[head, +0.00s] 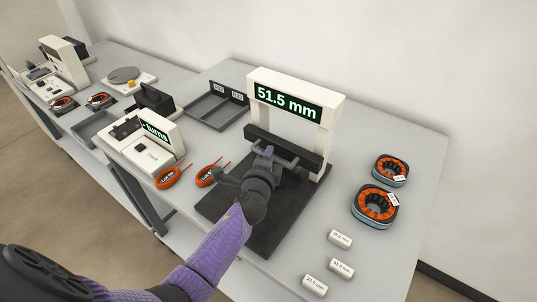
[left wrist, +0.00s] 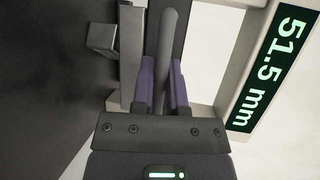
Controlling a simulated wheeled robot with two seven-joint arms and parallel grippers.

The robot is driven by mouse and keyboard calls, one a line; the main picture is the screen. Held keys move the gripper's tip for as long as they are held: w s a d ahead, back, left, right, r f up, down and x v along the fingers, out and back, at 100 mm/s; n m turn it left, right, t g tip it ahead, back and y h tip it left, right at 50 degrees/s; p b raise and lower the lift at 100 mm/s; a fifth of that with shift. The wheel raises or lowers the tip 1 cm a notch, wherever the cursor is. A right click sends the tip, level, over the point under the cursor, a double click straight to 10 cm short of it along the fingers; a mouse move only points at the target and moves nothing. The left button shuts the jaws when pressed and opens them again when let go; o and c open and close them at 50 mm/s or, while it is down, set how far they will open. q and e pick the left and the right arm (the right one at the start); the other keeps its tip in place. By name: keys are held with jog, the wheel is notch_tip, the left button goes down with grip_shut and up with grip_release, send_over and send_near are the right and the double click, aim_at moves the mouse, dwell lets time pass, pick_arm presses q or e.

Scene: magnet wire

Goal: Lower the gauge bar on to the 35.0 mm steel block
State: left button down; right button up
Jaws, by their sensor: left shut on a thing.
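The gauge is a white frame (head: 336,125) on a dark base plate (head: 218,207), its green display reading 51.5 mm. Its dark gauge bar (head: 312,155) runs across between the posts, above the plate. My left gripper (head: 272,158) is shut on the bar's handle; in the left wrist view the handle (left wrist: 168,40) lies between the purple fingertips (left wrist: 163,85). A small grey block (left wrist: 103,40) shows beside the bar in that view, its label not visible. In the head view my gripper and arm hide the space under the bar's middle. My right gripper is not in view.
Several small labelled blocks (head: 340,267) lie at the table's front right; their labels are hard to read. Orange wound coils (head: 374,205) stand at the right. A white counter device (head: 150,150), orange wire loops (head: 208,176) and a dark divided tray (head: 210,110) are left of the gauge.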

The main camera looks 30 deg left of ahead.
pick_arm(q)
jog(key=shift+f, duration=0.85)
jog(key=shift+s+r, duration=0.1)
jog(key=shift+r, duration=0.05)
jog(key=c, duration=0.8)
grip_release()
jog(key=shift+c, duration=0.2)
jog(key=shift+o, duration=1)
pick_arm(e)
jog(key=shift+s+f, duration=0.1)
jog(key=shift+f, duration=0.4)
pick_arm(q)
jog(key=shift+r, duration=0.1)
jog(key=shift+s+d+r, duration=0.1)
jog(key=shift+s, duration=0.25)
jog(key=p+v, duration=0.1)
jog(key=v, duration=0.8)
jog(key=shift+s+p, duration=0.1)
jog(key=shift+p, duration=0.3)
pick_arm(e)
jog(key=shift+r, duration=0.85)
